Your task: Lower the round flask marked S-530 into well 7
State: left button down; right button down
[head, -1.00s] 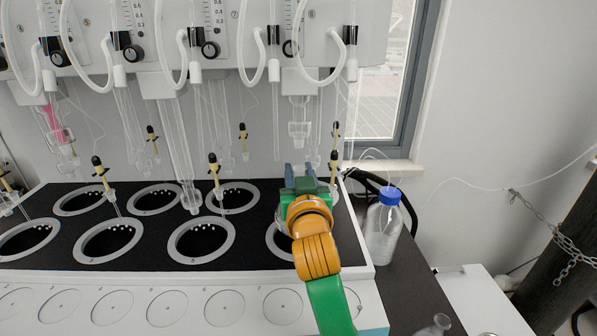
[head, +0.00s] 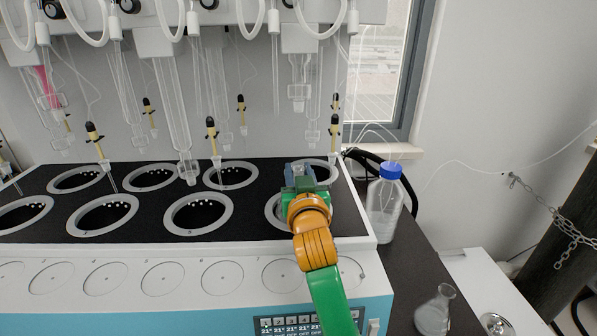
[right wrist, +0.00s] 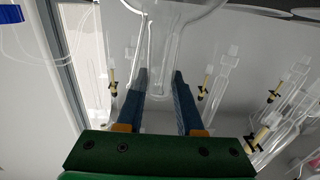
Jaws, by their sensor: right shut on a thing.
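My right gripper (head: 299,172) is over well 7 (head: 268,208), the front-row well at the right end of the black deck, and hides most of its rim. In the right wrist view, which is upside down, the blue fingers (right wrist: 160,85) are shut on the neck of a clear round flask (right wrist: 175,12). Its bulb hangs below the fingers. In the head view the gripper hides the flask, so I cannot tell how far the bulb is inside the well. No S-530 mark is readable. My left gripper is not in view.
Glass condensers (head: 300,85) and yellow black-topped stems (head: 335,135) hang behind the gripper. A blue-capped bottle (head: 385,205) stands right of the deck. A conical flask (head: 435,312) stands at lower right. Other wells (head: 168,215) look empty.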

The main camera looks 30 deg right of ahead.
jog(key=shift+f, duration=0.3)
dwell(0.5)
jog(key=shift+c, duration=2.3)
grip_release()
jog(key=b+v, duration=0.1)
jog(key=v, duration=0.5)
jog(key=shift+s+a+f, duration=0.1)
jog(key=shift+s+a, duration=0.1)
jog(key=shift+s, duration=0.05)
jog(key=shift+s+a, duration=0.15)
jog(key=shift+s, duration=0.2)
jog(key=shift+w, duration=0.1)
